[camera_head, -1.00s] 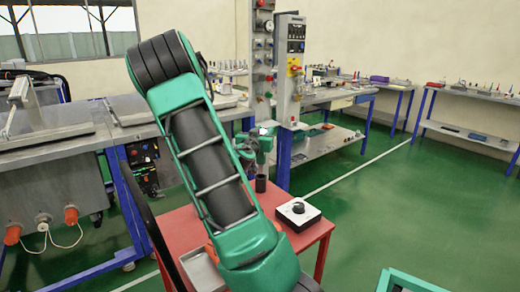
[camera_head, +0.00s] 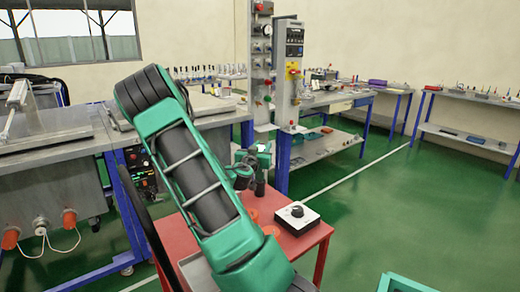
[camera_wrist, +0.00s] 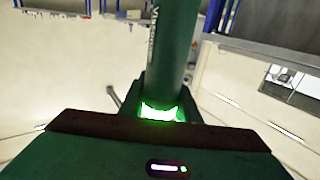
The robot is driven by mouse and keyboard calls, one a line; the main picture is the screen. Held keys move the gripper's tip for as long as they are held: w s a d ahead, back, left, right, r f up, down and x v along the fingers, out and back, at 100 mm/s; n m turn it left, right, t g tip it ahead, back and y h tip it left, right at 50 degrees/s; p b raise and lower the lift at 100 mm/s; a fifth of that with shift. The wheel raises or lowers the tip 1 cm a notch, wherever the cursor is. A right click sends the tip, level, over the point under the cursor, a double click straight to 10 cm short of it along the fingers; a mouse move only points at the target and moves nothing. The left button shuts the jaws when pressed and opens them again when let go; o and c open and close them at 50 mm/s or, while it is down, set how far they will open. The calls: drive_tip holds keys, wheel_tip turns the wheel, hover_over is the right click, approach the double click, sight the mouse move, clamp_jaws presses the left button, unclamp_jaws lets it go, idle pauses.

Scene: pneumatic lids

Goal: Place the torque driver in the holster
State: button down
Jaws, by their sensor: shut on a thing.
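The torque driver (camera_wrist: 174,45) fills the middle of the wrist view as a dark green cylinder with pale lettering, above a broad green body with a small lit panel. A bright green glow shows where the cylinder meets that body. My gripper (camera_head: 245,170) is over the back of the red table in the head view, partly behind my arm, and is shut on the driver. Its fingertips are not clear. A dark upright cup, seemingly the holster (camera_head: 260,186), stands on the table close below it. I cannot tell whether the driver touches or enters it.
A white box with a black knob (camera_head: 297,217) sits on the red table (camera_head: 310,240), right of the gripper. Orange pieces (camera_head: 270,231) and a grey tray (camera_head: 192,268) lie near my arm. A control post (camera_head: 289,70) and workbench stand behind.

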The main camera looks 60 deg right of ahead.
drive_tip(key=c, duration=1.3)
unclamp_jaws()
drive_tip(key=shift+f, duration=0.15)
drive_tip(key=shift+c, duration=0.2)
drive_tip(key=shift+a, duration=0.2)
drive_tip(key=v, duration=1.1)
drive_tip(key=shift+s+a+r, duration=0.2)
drive_tip(key=shift+a+r, duration=0.05)
